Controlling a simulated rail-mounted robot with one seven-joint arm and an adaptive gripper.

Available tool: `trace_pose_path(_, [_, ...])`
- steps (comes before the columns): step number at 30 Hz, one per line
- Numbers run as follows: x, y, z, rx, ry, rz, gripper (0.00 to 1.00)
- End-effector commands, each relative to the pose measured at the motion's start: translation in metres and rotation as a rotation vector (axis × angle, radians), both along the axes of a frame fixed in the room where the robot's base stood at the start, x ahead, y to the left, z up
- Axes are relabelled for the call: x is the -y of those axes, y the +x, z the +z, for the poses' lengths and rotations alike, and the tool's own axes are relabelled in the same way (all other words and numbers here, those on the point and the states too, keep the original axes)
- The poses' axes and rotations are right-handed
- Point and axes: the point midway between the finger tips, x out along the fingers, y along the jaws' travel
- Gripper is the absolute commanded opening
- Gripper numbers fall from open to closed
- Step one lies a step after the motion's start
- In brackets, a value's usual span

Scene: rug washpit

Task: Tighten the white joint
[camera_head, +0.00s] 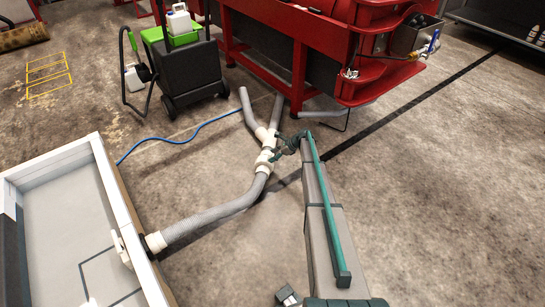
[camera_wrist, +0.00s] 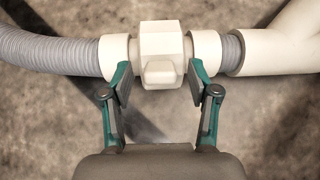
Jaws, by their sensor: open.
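The white joint (camera_wrist: 162,42) is a hex-like collar with a small raised block on its near side, set in the grey hose line. In the wrist view it sits at the top centre, between a ribbed grey hose (camera_wrist: 48,55) on the left and a white branching pipe (camera_wrist: 280,50) on the right. My gripper (camera_wrist: 160,80) is open, its two green-and-grey fingers just at the near side of the joint, one tip to each side of the raised block. In the head view the joint (camera_head: 265,158) lies on the floor line, partly hidden by my gripper (camera_head: 276,154).
A grey hose (camera_head: 215,215) runs to a pale-walled pit (camera_head: 112,190) at lower left. A blue hose (camera_head: 170,140) lies on the floor. A black cart (camera_head: 187,75) and a red machine (camera_head: 300,45) stand behind. The concrete floor on the right is clear.

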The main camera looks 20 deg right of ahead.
Motion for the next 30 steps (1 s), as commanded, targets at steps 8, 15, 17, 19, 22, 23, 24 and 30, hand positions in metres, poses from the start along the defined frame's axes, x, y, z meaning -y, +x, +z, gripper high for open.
trace_pose_path(8, [0.030,-0.020,0.036,0.001,0.000,-0.001,0.60])
trace_pose_path(15, [0.054,-0.035,0.064,0.001,0.000,-0.001,0.60])
trace_pose_path(17, [0.059,-0.038,0.069,0.001,0.000,-0.001,0.60])
trace_pose_path(19, [0.063,-0.040,0.072,0.001,0.001,-0.001,0.60])
trace_pose_path(22, [0.065,-0.042,0.075,-0.001,0.002,0.000,0.60])
trace_pose_path(23, [0.066,-0.043,0.076,-0.001,0.001,0.000,0.60])
trace_pose_path(24, [0.066,-0.043,0.076,-0.001,0.001,0.000,0.60])
trace_pose_path(30, [0.066,-0.043,0.076,-0.001,0.001,0.000,0.60])
